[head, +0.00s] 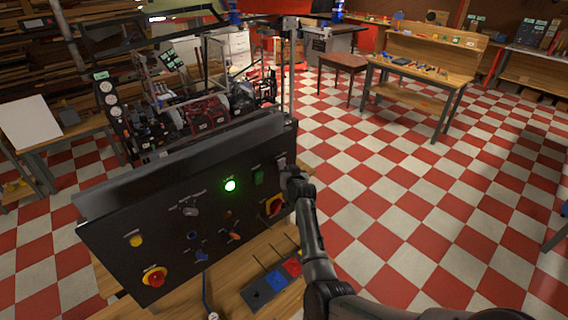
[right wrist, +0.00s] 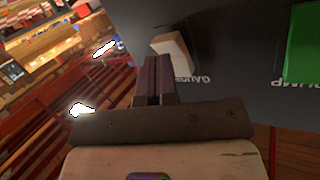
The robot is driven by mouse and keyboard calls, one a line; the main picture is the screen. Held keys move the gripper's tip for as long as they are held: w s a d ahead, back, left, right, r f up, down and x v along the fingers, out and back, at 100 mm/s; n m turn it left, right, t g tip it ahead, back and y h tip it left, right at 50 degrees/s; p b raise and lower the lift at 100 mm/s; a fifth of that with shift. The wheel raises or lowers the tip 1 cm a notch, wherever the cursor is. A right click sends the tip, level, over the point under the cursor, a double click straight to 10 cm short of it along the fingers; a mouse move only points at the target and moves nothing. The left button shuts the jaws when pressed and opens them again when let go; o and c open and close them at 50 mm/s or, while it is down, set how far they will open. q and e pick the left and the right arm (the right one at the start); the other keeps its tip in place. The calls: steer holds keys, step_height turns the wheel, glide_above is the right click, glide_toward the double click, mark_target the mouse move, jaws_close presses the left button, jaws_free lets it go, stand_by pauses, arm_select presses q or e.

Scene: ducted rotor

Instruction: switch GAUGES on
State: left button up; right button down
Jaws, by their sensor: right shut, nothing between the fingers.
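The black control panel (head: 185,215) stands tilted on a wooden bench. The GAUGES switch is a pale rocker (right wrist: 175,52) in the right wrist view, with its upside-down label partly behind my fingers. In the head view it is the grey rocker (head: 281,159) at the panel's upper right. My right gripper (right wrist: 153,68) is shut and empty, its fingertips close beside the rocker; I cannot tell if they touch. In the head view my right gripper (head: 290,176) is at the panel's right edge. My left gripper is out of view.
A green PUMP switch (right wrist: 303,45) sits beside the GAUGES switch. Red and blue blocks (head: 276,279) lie below. The checkered floor at right is clear.

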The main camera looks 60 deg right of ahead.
steer(key=shift+s, duration=0.1)
steer(key=s, duration=0.1)
steer(key=s+f+p, duration=0.1)
steer(key=s, duration=0.1)
steer(key=s+a+f+p, duration=0.1)
steer(key=shift+s, duration=0.15)
stand_by(0.7)
